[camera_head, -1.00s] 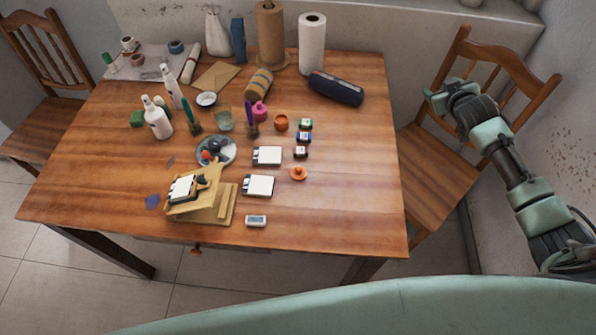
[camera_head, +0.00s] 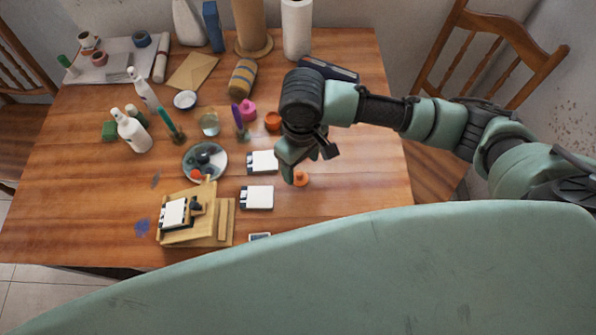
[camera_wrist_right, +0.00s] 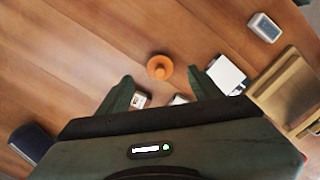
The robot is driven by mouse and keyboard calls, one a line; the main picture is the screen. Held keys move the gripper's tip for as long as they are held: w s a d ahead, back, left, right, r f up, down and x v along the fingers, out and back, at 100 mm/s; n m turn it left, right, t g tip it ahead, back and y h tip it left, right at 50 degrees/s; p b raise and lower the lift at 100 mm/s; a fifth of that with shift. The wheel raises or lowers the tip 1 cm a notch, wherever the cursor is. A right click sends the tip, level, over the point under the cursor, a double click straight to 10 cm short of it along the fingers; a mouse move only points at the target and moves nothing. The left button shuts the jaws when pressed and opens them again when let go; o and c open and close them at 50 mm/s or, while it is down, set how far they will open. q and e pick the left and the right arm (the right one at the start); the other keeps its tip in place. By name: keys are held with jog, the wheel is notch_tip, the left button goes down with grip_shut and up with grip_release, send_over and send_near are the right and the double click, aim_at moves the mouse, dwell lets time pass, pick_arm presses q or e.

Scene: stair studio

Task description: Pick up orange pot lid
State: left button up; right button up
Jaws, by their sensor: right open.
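The orange pot lid (camera_head: 301,179) lies on the table, a small round disc with a knob on top. In the right wrist view the lid (camera_wrist_right: 160,67) sits just beyond the fingertips, near the middle of the gap between them. My right gripper (camera_head: 306,172) is above the table near the lid, with its fingers spread and nothing between them. In the wrist view its two fingers (camera_wrist_right: 161,80) stand apart on either side. An orange pot (camera_head: 273,121) stands farther back on the table, left of my right wrist. My left gripper is out of view.
White notepads (camera_head: 257,197) lie left of the lid, close to the right gripper. A wooden stand (camera_head: 225,222) and a plate (camera_head: 190,163) are farther left. A dark blue case (camera_head: 328,69) lies behind. The table right of the lid is clear.

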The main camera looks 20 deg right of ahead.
aim_at(300, 174)
jog(key=f, duration=0.5)
jog(key=shift+w+a, duration=0.1)
jog(key=shift+w, duration=0.15)
jog(key=shift+f, duration=0.35)
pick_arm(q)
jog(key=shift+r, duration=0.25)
pick_arm(e)
jog(key=c, duration=1.4)
